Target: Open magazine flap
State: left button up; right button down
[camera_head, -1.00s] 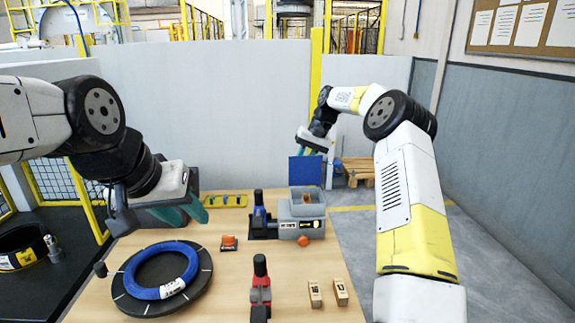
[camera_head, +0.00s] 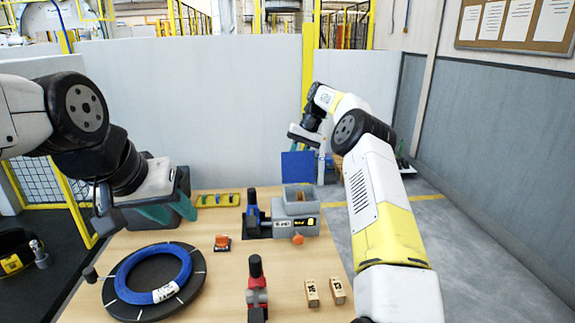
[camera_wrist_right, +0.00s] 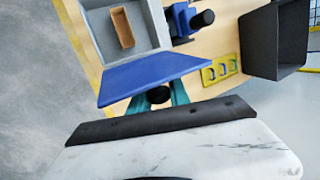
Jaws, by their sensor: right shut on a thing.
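The magazine is a grey open-topped box (camera_head: 299,203) at the back of the table; it also shows in the right wrist view (camera_wrist_right: 98,32) with a brown block (camera_wrist_right: 122,27) inside. Its blue flap (camera_head: 298,166) stands raised at the box's far edge, and appears as a tilted blue plate in the right wrist view (camera_wrist_right: 155,76). My right gripper (camera_wrist_right: 158,97) is shut at the flap's edge, with a dark knob between its teal fingers; in the head view it is small and partly hidden. My left gripper (camera_head: 170,212) hangs open and empty above the table's left side.
A blue coil (camera_head: 153,273) lies on a dark round plate at front left. A red-and-black tool (camera_head: 257,288), orange part (camera_head: 222,242), two wooden blocks (camera_head: 325,292) and a yellow tray (camera_head: 217,199) are on the table. A dark box (camera_wrist_right: 283,40) shows in the right wrist view.

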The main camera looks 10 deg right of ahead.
aim_at(293, 154)
jog(key=c, duration=1.3)
grip_release()
jog(key=shift+s+a+f, duration=0.1)
jog(key=shift+f, duration=0.05)
jog(key=shift+o, duration=0.2)
jog(key=shift+r, duration=1.9)
jog(key=s+a+r, duration=0.1)
jog(key=s+a, duration=0.1)
jog(key=s, duration=1.3)
jog(key=shift+s+a+r, duration=0.15)
jog(key=shift+s+a, duration=0.05)
jog(key=shift+s, duration=0.2)
